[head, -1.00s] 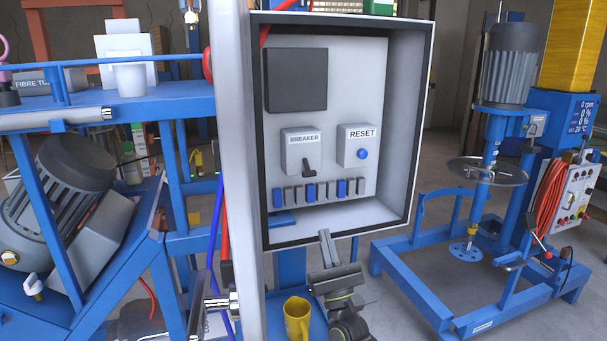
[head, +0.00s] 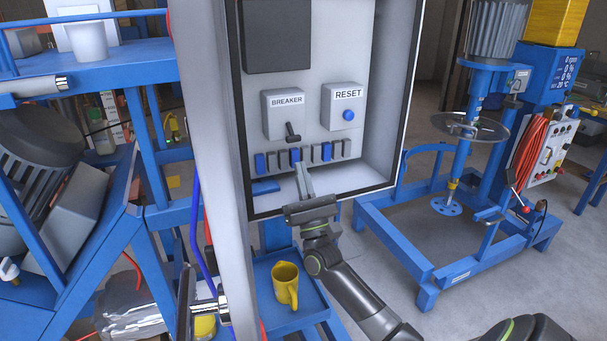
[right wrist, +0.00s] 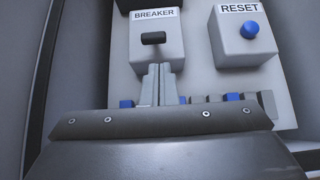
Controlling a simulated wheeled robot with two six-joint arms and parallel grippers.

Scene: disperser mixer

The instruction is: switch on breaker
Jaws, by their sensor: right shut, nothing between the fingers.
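The breaker (head: 285,113) is a grey box labelled BREAKER inside the open cabinet (head: 376,184). Its black lever (head: 292,131) sits at the box's lower front and points down. In the right wrist view the lever (right wrist: 153,38) shows as a dark bar just beyond the fingertips. My right gripper (head: 303,168) is shut and empty, pointing up into the cabinet from below, under the lever. Its fingers (right wrist: 158,76) are together in the right wrist view; a small gap to the lever appears to remain. My left gripper cannot be made out in the head view.
A grey RESET box (head: 341,107) with a blue button stands right of the breaker. A row of blue and grey switches (head: 325,152) runs below both. The cabinet's lower rim (head: 350,192) lies by my right wrist. A yellow mug (head: 285,285) stands on a blue tray below.

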